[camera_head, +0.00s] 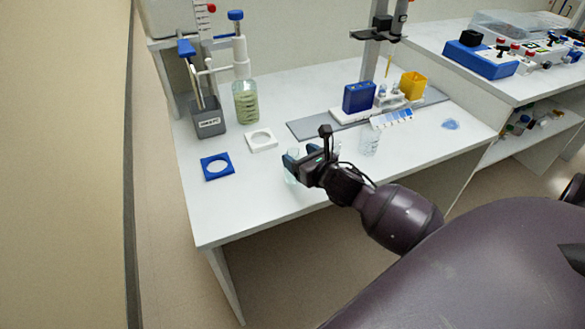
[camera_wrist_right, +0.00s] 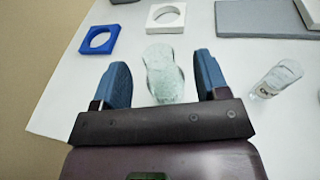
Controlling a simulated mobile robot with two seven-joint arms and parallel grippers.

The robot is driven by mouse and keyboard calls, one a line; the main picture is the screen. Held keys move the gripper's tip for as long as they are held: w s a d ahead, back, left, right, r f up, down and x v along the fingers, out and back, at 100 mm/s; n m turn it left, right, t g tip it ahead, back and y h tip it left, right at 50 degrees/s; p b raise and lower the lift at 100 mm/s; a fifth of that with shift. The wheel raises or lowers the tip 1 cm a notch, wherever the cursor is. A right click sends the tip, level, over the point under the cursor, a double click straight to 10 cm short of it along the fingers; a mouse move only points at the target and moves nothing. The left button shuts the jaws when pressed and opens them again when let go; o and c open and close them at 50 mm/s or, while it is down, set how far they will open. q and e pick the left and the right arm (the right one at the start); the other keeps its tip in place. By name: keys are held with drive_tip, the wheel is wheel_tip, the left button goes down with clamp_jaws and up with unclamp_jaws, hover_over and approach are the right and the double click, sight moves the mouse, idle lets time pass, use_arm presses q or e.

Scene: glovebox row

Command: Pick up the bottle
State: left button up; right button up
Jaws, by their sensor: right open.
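A clear, pale greenish bottle (camera_wrist_right: 163,75) stands on the white table between the two blue fingers of my right gripper (camera_wrist_right: 161,63) in the right wrist view. There is a gap on both sides, so the fingers do not visibly touch it. In the head view the right gripper (camera_head: 291,161) is over the table's front part and hides most of this bottle (camera_head: 290,180). A second clear vessel (camera_head: 370,142) stands to the right, and it also shows in the right wrist view (camera_wrist_right: 277,80). My left gripper is not in view.
A blue square holder (camera_head: 205,173) and a white one (camera_head: 251,143), each with a round hole, lie to the left. A larger bottle with greenish liquid (camera_head: 246,106) and a grey container (camera_head: 209,122) stand behind. A grey plate (camera_head: 310,127) lies further back. The front left tabletop is clear.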

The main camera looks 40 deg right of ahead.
sight(290, 149)
drive_tip(key=shift+w+f, duration=0.2)
drive_tip(key=shift+w, duration=0.6)
drive_tip(key=shift+w+f, duration=0.2)
drive_tip(key=shift+w, duration=0.6)
clamp_jaws()
drive_tip(key=shift+r, duration=0.15)
